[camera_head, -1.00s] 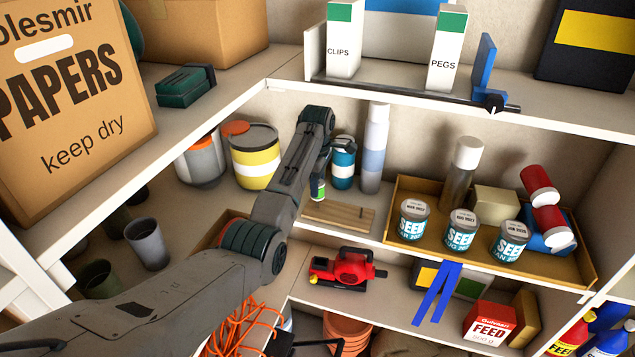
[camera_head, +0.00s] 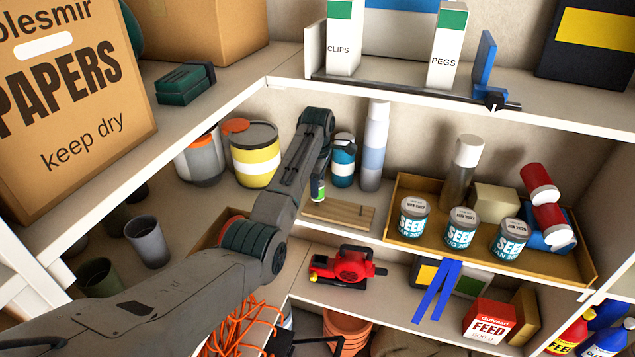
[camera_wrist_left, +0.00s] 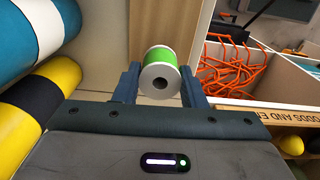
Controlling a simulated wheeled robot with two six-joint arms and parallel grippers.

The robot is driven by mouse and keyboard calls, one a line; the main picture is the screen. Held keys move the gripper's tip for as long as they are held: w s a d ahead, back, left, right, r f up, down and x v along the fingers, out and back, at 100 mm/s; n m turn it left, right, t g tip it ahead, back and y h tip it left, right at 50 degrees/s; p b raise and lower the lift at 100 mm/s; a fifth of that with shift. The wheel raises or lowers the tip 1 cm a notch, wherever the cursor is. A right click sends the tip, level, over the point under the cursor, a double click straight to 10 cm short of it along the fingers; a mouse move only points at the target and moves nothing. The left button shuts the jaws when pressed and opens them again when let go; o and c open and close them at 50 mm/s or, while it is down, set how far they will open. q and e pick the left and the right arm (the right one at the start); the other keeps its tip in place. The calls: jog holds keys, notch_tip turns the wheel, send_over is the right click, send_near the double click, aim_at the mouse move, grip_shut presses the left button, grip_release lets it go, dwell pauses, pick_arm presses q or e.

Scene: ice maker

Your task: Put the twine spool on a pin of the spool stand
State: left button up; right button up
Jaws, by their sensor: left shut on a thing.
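The twine spool (camera_head: 318,190), green with white ends, is at the end of my left arm in the head view. In the left wrist view the spool (camera_wrist_left: 160,76) sits between the two fingers of my left gripper (camera_wrist_left: 160,88), its holed white end facing the camera. My left gripper (camera_head: 321,174) is shut on it; the wrist partly hides the fingers in the head view. A flat wooden base (camera_head: 345,214), which looks like the spool stand, lies on the middle shelf just right of and below the spool. I cannot make out its pins clearly. My right gripper is out of view.
A blue-and-white bottle (camera_head: 343,160) and a tall pale bottle (camera_head: 375,150) stand behind the wooden base. A yellow tub (camera_head: 255,158) is to the left. A tray (camera_head: 388,222) with seed tins is to the right. The upper shelf edge (camera_head: 420,107) runs above.

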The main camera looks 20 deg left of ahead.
pick_arm(q)
jog(key=shift+f+b, duration=0.3)
jog(key=shift+f, duration=1.2)
jog(key=o, duration=1.4)
jog(key=shift+c, duration=0.2)
jog(key=shift+r+b, duration=0.3)
notch_tip(320, 180, up, 6)
jog(key=b, duration=0.3)
jog(key=shift+r, duration=0.4)
jog(key=shift+s, duration=0.1)
